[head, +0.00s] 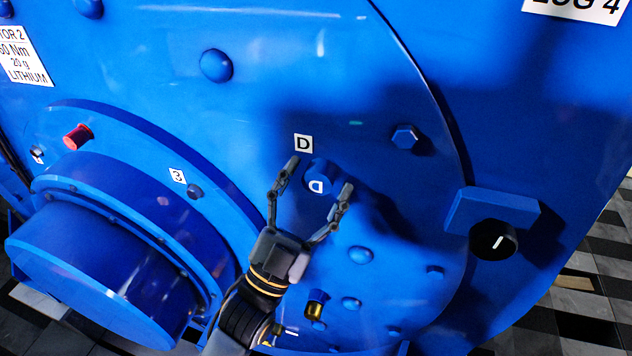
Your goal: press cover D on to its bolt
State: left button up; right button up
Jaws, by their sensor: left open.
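Cover D (322,172) is a small blue cap with a white D mark on its side. It is at the blue motor face, just below the white D label (303,144). My left gripper (319,176) reaches up from below and is open, with one finger on each side of the cover. A gap shows between the fingers and the cover. The bolt under the cover is hidden, and I cannot tell how far the cover sits on it. My right gripper is not in view.
A blue hex bolt head (404,137) and rounded studs (216,66) stick out of the face around the gripper. A large blue flanged cylinder (100,265) projects at lower left, near a red plug (78,136).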

pick_arm(q)
jog(key=v, duration=1.2)
